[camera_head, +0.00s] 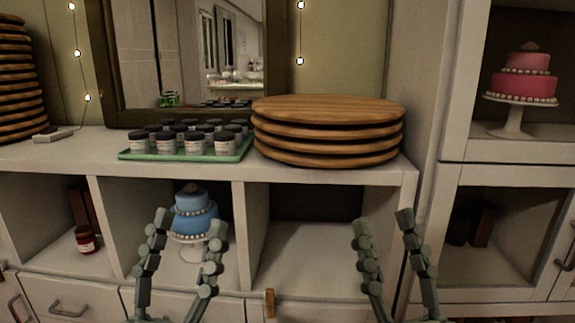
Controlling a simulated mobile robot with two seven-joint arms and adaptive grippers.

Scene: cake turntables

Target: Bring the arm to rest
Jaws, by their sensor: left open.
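My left gripper (189,228) is at the lower left of centre, with its two fingers spread apart and nothing between them touching. A blue tiered cake (196,205) on a white stand shows behind it, inside a cubby of the cabinet; the fingers hide part of the cake's surroundings. My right gripper (384,224) is at the lower right of centre, its fingers apart and empty, in front of the cabinet's right edge. Both grippers point upward in the picture. The arms behind them are below the frame.
A cabinet top (60,153) carries a green tray (128,155) of small jars and a stack of round wooden boards (328,135). A red jar (86,240) stands in the left cubby. A pink cake (523,84) stands on a right shelf. The cubby right of the blue cake looks empty.

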